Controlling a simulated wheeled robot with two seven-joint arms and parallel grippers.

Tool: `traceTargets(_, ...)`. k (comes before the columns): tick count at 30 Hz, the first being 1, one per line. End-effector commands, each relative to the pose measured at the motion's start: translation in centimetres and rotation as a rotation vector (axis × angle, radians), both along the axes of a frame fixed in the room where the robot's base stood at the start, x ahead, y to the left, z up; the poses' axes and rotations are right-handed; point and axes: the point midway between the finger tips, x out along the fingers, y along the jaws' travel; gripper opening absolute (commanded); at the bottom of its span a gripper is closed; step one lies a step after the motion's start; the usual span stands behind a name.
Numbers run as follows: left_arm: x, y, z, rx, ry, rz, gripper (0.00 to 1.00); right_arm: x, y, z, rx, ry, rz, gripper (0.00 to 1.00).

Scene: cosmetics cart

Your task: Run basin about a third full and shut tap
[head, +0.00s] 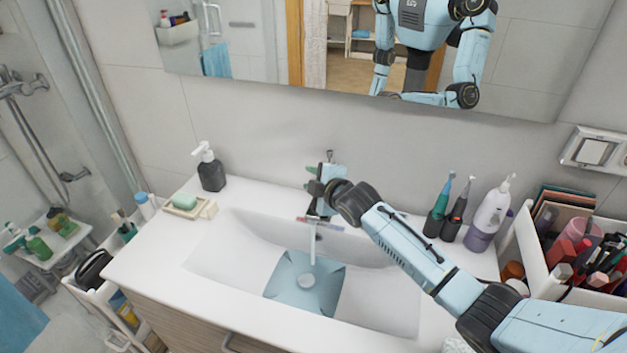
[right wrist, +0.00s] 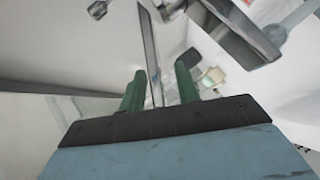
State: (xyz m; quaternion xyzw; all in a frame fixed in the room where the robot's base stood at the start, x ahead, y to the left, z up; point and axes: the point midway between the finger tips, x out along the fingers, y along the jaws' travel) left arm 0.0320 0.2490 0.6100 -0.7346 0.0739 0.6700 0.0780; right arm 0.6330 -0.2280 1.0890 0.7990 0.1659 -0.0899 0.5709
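The white basin (head: 390,299) is set in the counter. A thin stream of water (head: 313,247) falls from the tap (head: 318,221). A shallow bluish patch of water (head: 285,284) lies on the basin floor around the round drain (head: 306,281). My right gripper (head: 311,179) is at the back of the basin, beside and above the tap, and partly hides it. In the right wrist view its green fingers (right wrist: 159,88) are apart, with a thin grey bar between them in the picture; I cannot tell whether they touch it. My left gripper is not in view.
A dark soap dispenser (head: 211,172) and a soap dish (head: 190,207) stand left of the basin. Electric toothbrushes (head: 438,217) and a white-purple bottle (head: 488,216) stand to the right, near my right forearm. A mirror (head: 540,60) hangs above.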

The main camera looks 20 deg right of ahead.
Motion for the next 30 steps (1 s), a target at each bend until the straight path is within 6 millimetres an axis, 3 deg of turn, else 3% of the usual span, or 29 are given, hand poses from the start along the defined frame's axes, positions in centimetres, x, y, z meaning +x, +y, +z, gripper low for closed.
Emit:
traceTargets(8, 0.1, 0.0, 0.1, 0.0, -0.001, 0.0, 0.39, -1.7, -0.4, 0.6, -0.002, -0.001, 0.0, 0.32)
traceTargets(24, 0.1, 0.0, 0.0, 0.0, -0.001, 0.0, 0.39, -10.1, -1.8, 3.5, -0.003, 0.0, 0.001, 0.32)
traceTargets(30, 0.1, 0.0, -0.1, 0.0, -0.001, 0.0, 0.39, -12.0, -2.1, 4.2, -0.002, 0.001, 0.0, 0.32)
